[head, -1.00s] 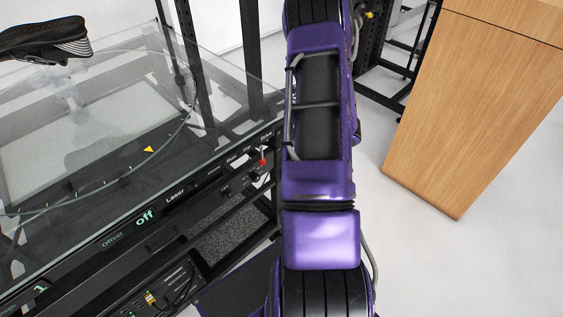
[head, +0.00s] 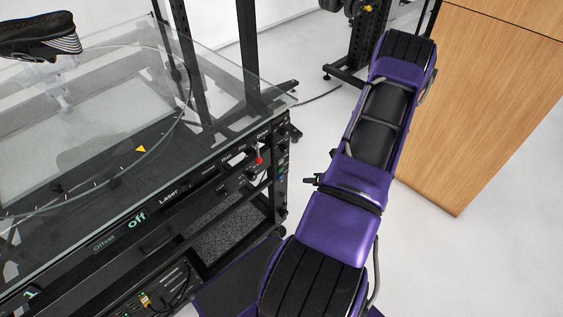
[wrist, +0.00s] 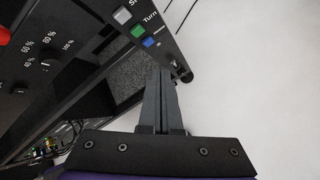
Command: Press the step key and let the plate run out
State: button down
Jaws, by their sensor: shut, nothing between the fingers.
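The control panel's keys show at the top of the wrist view: a pale grey key (wrist: 122,15) with a cut-off label starting "St", a green key (wrist: 137,30) labelled Turn, and a blue key (wrist: 149,42). My gripper (wrist: 161,74) is shut and empty. Its fingertips appear just below the blue key in the picture; I cannot tell the gap in depth, and no key is seen pressed. In the head view the clear round plate (head: 165,140) with tick marks lies at the left, with a black shoe (head: 38,36) above it. A yellow triangle (head: 141,149) marks its edge.
A red-tipped knob (head: 258,160) sits on the panel front. Black frame posts (head: 248,50) rise behind the turntable. A wooden cabinet (head: 490,110) stands at the right.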

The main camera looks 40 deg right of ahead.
aim_at(281, 161)
jog(key=w, duration=0.8)
jog(key=shift+w+a+b, duration=0.35)
jog(key=shift+w, duration=0.05)
dwell(1.8)
jog(key=shift+w, duration=0.4)
